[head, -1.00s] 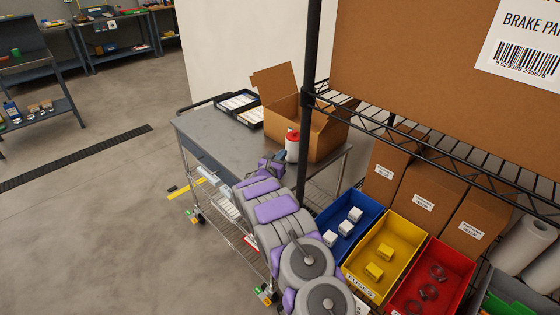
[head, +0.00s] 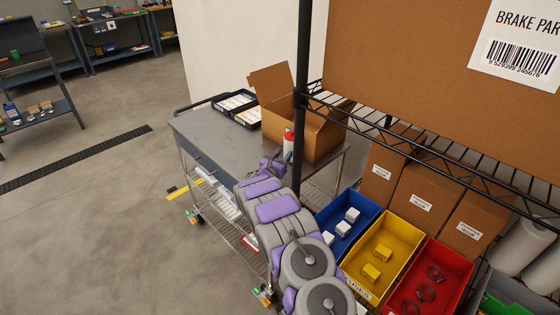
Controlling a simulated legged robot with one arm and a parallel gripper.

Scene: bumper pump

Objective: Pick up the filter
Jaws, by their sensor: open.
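A white cylinder with a red top (head: 288,141), which looks like the filter, stands upright on the grey cart top, just in front of an open cardboard box. My gripper (head: 281,159) is at the end of my purple and grey arm, at the cylinder's near left side. It is open, and it covers the lower part of the cylinder. I cannot tell whether the fingers touch the cylinder or are around it.
The open cardboard box (head: 310,135) and black trays (head: 224,99) of white items stand on the cart (head: 195,134). A black shelf post (head: 302,80) rises close to the right of my arm. Blue (head: 333,247), yellow (head: 355,280) and red (head: 412,307) bins sit on the rack at right.

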